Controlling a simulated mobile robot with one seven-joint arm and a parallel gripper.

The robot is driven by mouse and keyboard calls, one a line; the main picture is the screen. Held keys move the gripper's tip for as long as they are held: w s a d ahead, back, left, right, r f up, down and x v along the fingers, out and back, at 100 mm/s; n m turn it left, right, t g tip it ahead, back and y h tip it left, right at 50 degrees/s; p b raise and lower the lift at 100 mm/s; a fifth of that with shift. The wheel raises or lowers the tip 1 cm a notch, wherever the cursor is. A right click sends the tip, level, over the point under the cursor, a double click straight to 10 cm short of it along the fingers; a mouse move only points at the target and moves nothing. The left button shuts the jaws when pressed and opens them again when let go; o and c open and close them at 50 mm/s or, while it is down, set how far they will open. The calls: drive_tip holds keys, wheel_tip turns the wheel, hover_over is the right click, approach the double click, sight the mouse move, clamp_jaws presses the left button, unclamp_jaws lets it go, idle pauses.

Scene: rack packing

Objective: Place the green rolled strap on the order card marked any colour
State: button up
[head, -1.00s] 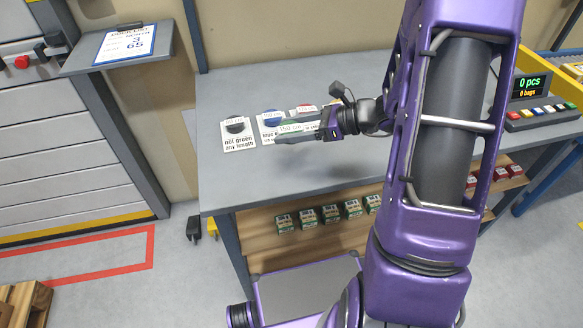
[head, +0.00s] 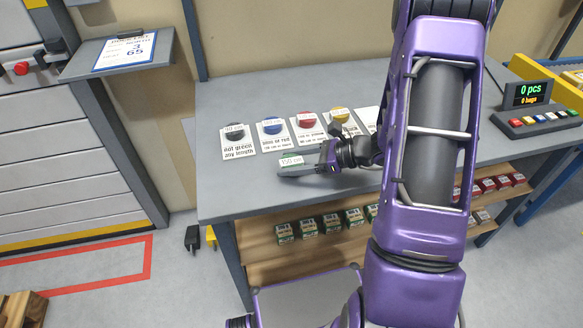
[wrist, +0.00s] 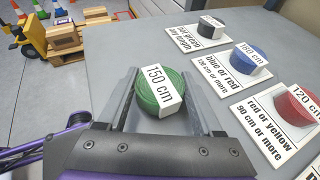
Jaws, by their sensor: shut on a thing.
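The green rolled strap (wrist: 150,90), with a white "150 cm" label, sits between the two fingers of my gripper (wrist: 158,100) in the wrist view. In the head view my gripper (head: 296,171) is shut on it near the table's front, in front of the card row; its height above the table is hard to tell. Order cards show "not green any length" (head: 242,154) with a black roll, "blue or red, 120 cm or more" (wrist: 226,83) with a blue roll, and "red or yellow, 90 cm or more" (wrist: 268,117) with a red roll. No "any colour" wording is readable.
A yellow roll (head: 340,114) lies on a fourth card. Another white card (head: 366,117) is partly hidden by my arm. A counter display (head: 527,92) stands at the right of the table (head: 222,185). Small boxes sit on the shelf below. The table's left front is clear.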

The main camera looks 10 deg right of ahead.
drive_tip(key=shift+f, duration=0.7)
drive_tip(key=shift+f, duration=0.2)
drive_tip(key=o, duration=1.4)
